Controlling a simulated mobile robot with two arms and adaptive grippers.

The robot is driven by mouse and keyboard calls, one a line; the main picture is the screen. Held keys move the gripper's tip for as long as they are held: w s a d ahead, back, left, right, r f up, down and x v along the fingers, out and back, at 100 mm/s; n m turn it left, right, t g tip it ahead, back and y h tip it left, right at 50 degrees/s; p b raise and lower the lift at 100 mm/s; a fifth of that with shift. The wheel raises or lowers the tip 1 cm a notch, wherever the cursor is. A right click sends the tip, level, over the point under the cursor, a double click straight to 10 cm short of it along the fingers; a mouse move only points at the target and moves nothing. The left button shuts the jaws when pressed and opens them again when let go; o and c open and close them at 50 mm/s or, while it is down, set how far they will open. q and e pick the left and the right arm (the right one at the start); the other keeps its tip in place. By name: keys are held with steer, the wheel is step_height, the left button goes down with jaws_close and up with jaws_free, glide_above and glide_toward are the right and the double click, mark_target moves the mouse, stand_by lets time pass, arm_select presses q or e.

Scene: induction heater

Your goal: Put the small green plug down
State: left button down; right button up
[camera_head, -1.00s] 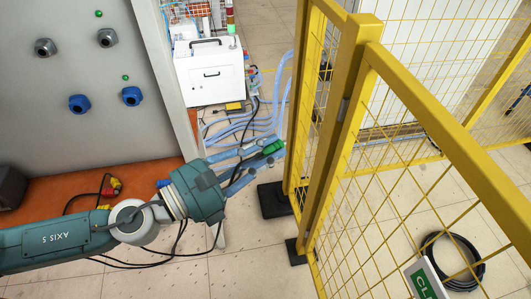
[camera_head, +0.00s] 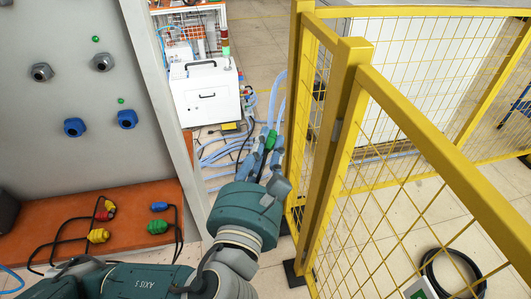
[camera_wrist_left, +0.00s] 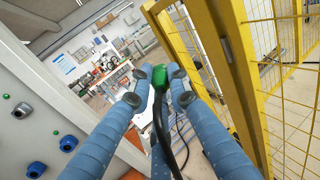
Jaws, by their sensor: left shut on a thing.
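My left gripper (camera_head: 268,143) is shut on a small green plug (camera_head: 270,139) and points away from me, beside the yellow fence. In the left wrist view, the green plug (camera_wrist_left: 159,77) sits between the blue-grey fingertips (camera_wrist_left: 160,84), and its black cable runs back between the fingers. The plug is held in the air, clear of the orange shelf (camera_head: 130,203). My right gripper is not in view.
The yellow mesh fence (camera_head: 340,140) stands close to the right of my gripper. Another green plug (camera_head: 157,226), a blue plug (camera_head: 159,206) and yellow plugs (camera_head: 98,235) lie on the shelf. A grey panel (camera_head: 70,95) with sockets rises behind it.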

arm_select(q)
steer(key=shift+w+d+r+n+y, duration=0.1)
steer(key=shift+r+n+y, duration=0.4)
steer(key=shift+y, duration=0.35)
steer(key=shift+w+d+r+n+y, duration=0.1)
steer(key=shift+r+n+y, duration=0.3)
steer(key=shift+n+y, duration=0.35)
steer(key=s+a+f, duration=0.5)
steer(key=a+f, duration=0.2)
steer(key=a, duration=0.2)
steer(key=s+a+f, duration=0.5)
steer(key=a+f, duration=0.3)
steer(key=a, duration=0.2)
